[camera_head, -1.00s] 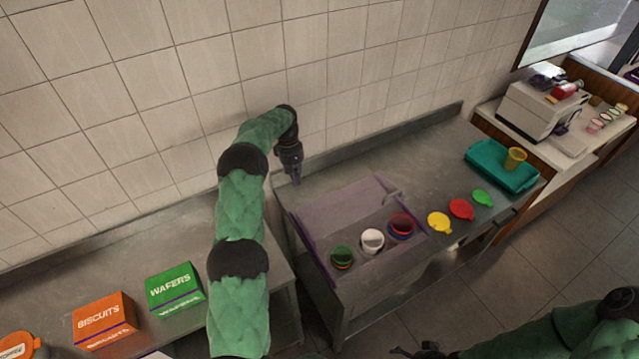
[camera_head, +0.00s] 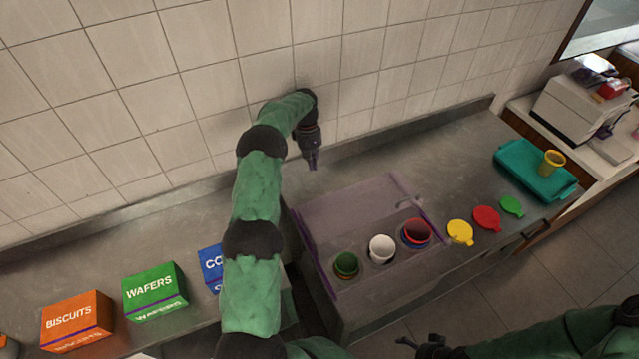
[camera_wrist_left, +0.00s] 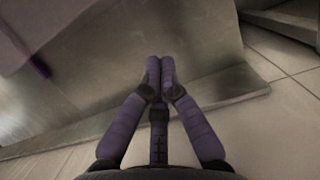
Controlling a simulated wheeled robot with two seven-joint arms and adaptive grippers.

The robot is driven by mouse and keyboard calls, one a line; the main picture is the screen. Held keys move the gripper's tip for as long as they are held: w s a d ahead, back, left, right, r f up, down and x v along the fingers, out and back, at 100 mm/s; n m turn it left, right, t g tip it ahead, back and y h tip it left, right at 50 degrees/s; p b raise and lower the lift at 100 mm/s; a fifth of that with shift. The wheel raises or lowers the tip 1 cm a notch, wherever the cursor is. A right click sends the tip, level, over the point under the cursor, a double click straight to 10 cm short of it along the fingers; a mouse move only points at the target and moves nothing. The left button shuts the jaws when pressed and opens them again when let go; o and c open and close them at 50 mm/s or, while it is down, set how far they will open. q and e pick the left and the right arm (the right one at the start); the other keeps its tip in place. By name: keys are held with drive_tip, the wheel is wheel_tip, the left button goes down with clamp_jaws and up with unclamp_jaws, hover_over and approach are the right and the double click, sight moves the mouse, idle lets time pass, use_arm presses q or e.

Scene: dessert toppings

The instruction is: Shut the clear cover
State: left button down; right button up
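The clear cover (camera_head: 345,208) is a see-through, purple-tinted panel on the steel counter. It lies over the back of the topping station, with purple edges and a small handle (camera_head: 405,203) near its right side. A purple-edged panel corner shows there at upper left. My right gripper (camera_head: 420,346) is low in front of the counter; its fingers are unclear.
Yellow (camera_head: 460,232), red (camera_head: 487,217) and green (camera_head: 512,206) lids lie right of the cups. A teal tray (camera_head: 510,160) with a yellow cup is farther right. Boxes stand on the left counter. The tiled wall (camera_head: 350,60) is close behind my left gripper.

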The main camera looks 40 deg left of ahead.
sight(341, 225)
use_arm(q)
drive_tip(key=p+x, duration=0.1)
drive_tip(key=x, duration=0.9)
drive_tip(key=shift+s, duration=0.2)
drive_tip(key=d, duration=0.1)
drive_tip(key=s+d, duration=0.1)
drive_tip(key=shift+s+d+r+p, duration=0.15)
drive_tip(key=shift+d+r+p, duration=0.1)
drive_tip(key=shift+r+p, duration=0.1)
drive_tip(key=shift+s+d+f, duration=0.1)
drive_tip(key=shift+s+d, duration=0.2)
drive_tip(key=shift+d, duration=0.15)
drive_tip(key=shift+d, duration=0.15)
drive_tip(key=shift+s+d, duration=0.2)
drive_tip(key=s+d, duration=0.2)
drive_tip(key=d, duration=0.2)
drive_tip(key=s+d, duration=0.3)
drive_tip(key=d, duration=0.1)
drive_tip(key=s+d+p, duration=0.1)
drive_tip(key=s+d, duration=0.1)
drive_tip(key=d, duration=0.3)
drive_tip(key=shift+s+d, duration=0.1)
drive_tip(key=shift+s, duration=0.3)
